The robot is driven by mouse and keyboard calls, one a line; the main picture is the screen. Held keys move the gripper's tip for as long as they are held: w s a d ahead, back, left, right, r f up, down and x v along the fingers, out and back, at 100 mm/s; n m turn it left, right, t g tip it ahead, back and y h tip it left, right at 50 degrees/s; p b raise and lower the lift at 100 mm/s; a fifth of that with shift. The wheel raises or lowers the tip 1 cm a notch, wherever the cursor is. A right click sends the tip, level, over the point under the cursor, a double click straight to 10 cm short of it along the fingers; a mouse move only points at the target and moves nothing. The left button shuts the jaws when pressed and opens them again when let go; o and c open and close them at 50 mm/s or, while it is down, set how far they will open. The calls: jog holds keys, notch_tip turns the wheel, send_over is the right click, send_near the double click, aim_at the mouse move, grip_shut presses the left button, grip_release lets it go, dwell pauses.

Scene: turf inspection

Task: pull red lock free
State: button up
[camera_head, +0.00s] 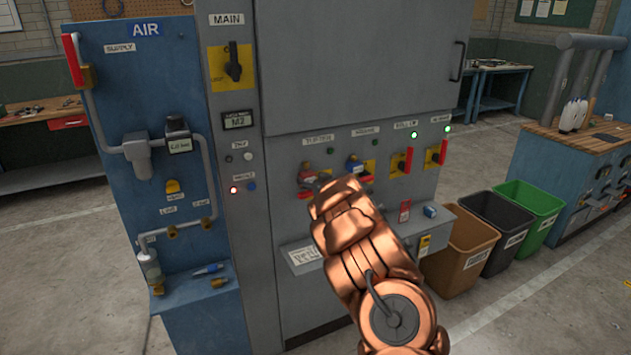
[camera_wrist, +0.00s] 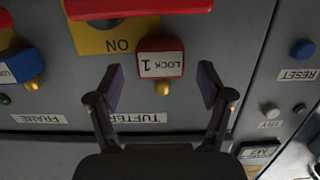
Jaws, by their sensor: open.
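The red lock (camera_wrist: 160,45), with a white tag reading "LOCK 1" and a brass end, shows in the wrist view. It sits at a yellow "ON" plate (camera_wrist: 90,38) beside a red handle (camera_wrist: 135,7), above the "TUFTER" label as the upside-down picture reads. In the head view the lock (camera_head: 304,167) is a small red patch on the cabinet front. My gripper (camera_wrist: 160,78) is open, with one finger on either side of the lock's brass end. No finger visibly touches it. The gripper's tips in the head view are partly hidden by my arm.
A blue lock (camera_wrist: 27,64) hangs close by at the "FRAME" switch; it also shows in the head view (camera_head: 354,164). A blue reset button (camera_wrist: 302,49) is on the panel's other side. More red switch handles (camera_head: 409,160) line the cabinet. Bins (camera_head: 462,262) stand right of it.

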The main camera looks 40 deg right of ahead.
jog(key=shift+x, duration=0.9)
jog(key=shift+r, duration=0.1)
jog(key=c, duration=1.4)
jog(key=o, duration=0.6)
jog(key=c, duration=0.4)
